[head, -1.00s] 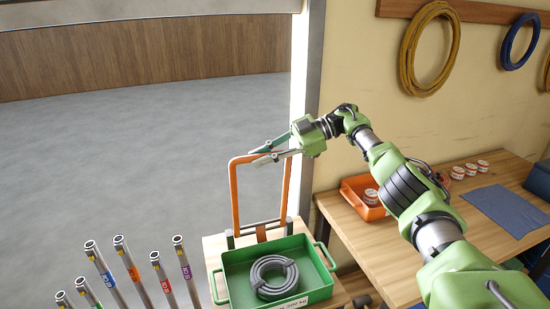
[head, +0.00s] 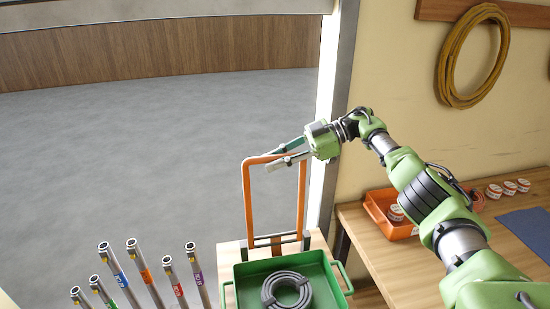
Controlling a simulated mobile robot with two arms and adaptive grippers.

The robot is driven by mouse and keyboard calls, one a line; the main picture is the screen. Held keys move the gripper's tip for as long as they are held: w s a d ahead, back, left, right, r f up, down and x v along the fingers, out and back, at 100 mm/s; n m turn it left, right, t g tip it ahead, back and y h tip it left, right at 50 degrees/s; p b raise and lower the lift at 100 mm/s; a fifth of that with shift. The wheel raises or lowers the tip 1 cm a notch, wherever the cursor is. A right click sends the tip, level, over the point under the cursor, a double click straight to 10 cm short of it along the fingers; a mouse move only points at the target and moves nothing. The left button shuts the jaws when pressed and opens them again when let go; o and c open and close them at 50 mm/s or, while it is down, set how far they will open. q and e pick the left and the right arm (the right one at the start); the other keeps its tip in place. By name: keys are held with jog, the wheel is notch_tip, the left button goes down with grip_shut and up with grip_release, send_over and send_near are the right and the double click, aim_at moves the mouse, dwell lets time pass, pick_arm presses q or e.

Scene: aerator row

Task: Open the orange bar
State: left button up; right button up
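The orange bar (head: 248,200) is an upside-down U frame standing upright behind a green tray, with its feet in dark brackets on a pale wooden top. My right gripper (head: 276,161) is at the bar's top rail, reaching in from the right. Its two fingers lie either side of the rail, close against it, and they look shut on it. The fingers partly hide the rail's right half. My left gripper is not in view.
The green tray (head: 241,290) holds a grey coiled hose (head: 287,290) in front of the bar. Several labelled metal tubes (head: 150,278) stand at left. A workbench (head: 362,245) at right carries an orange bin (head: 378,217). Open grey floor (head: 120,160) lies behind.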

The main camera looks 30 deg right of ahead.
jog(key=shift+o, duration=0.6)
jog(key=shift+w+d+f, duration=0.1)
jog(key=shift+w, duration=0.1)
notch_tip(320, 180, up, 10)
jog(key=shift+r, duration=0.1)
dwell(0.3)
